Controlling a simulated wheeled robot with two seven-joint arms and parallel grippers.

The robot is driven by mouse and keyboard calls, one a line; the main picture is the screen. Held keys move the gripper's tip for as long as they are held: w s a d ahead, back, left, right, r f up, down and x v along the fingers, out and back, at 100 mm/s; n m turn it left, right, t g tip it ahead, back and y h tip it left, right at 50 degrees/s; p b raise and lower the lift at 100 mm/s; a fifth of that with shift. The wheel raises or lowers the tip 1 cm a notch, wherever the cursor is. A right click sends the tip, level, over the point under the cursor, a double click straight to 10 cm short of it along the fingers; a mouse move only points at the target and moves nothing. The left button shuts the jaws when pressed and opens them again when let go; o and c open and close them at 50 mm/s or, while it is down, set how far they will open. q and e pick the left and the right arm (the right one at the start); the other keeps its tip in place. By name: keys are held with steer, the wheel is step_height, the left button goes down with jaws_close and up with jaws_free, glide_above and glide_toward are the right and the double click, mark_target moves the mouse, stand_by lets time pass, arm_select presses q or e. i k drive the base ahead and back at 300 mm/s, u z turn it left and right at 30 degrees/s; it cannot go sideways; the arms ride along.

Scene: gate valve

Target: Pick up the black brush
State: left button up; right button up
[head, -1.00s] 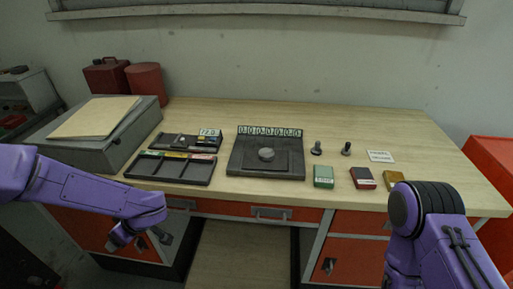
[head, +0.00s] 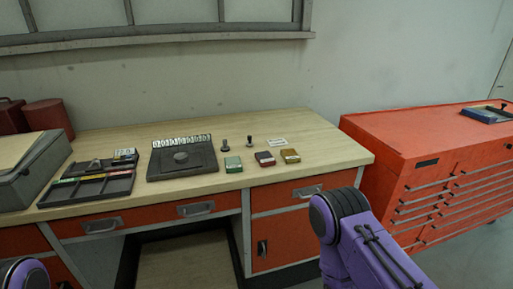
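I cannot pick out a black brush for certain. Two small dark upright knobbed pieces, the left one (head: 224,145) and the right one (head: 250,142), stand apart on the wooden desk (head: 310,140). A dark item too small to identify lies on a blue tray or box (head: 480,117) on the red tool chest at the far right. Only a bit of my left arm shows at the lower left corner. My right arm rises from the bottom right in front of the desk. Neither gripper is in view.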

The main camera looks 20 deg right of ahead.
mark_target(249, 143)
steer(key=z, duration=1.3)
steer(key=i, duration=0.75)
steer(key=u, duration=0.4)
